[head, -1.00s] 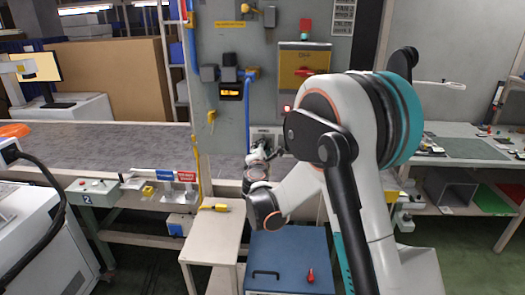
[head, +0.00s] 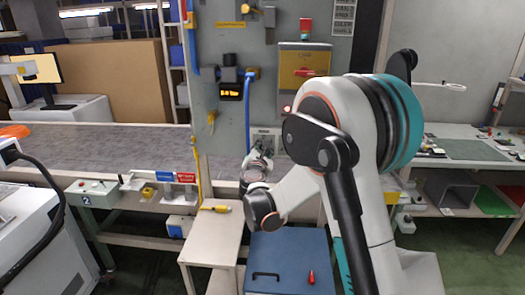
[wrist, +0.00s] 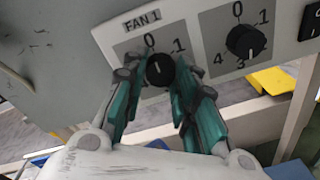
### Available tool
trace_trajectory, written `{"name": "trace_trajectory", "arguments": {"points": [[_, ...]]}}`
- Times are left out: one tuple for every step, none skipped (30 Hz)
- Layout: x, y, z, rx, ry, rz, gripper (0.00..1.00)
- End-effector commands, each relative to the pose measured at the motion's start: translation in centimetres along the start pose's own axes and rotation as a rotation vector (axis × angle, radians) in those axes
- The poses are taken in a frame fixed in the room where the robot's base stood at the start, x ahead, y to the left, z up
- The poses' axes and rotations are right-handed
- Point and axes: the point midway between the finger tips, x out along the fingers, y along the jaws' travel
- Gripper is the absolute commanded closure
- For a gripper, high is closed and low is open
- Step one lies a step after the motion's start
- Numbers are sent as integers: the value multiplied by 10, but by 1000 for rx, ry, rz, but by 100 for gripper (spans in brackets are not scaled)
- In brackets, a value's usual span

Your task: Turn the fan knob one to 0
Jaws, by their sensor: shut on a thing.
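In the wrist view, fan knob one (wrist: 160,70) is a round black knob on a grey dial plate under the label FAN 1 (wrist: 142,20). The marks 0 and 1 show above it and to its upper right. A small pale mark shows on the knob face; where it points is hard to tell. My gripper (wrist: 158,77) has its teal fingers on both sides of the knob, shut on it. In the head view, my gripper (head: 259,151) is at the white control panel (head: 270,131) on the grey column; the knob is too small to make out.
A second black knob (wrist: 245,41) with marks 0 to 4 sits to the right, near my right finger. A grey conveyor (head: 110,150) runs behind. A blue cabinet (head: 288,262) and a small table (head: 213,230) stand below the panel.

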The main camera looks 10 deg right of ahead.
Motion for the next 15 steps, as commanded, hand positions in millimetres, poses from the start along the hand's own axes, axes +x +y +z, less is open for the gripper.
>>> {"name": "trace_trajectory", "arguments": {"points": [[0,0,-1,-1,1,0,97],[0,0,-1,-2,1,0,97],[0,0,-1,-2,1,0,97],[0,0,-1,-2,1,0,97],[0,0,-1,-2,1,0,97],[0,0,-1,-2,1,0,97],[0,0,-1,-2,1,0,97],[0,0,-1,-2,1,0,97],[0,0,-1,-2,1,0,97],[0,0,-1,-1,0,0,97],[0,0,-1,-1,0,0,69],[0,0,-1,-2,0,0,60],[0,0,-1,-1,0,0,53],[0,0,-1,-1,0,0,53],[0,0,-1,-1,0,0,53]]}}
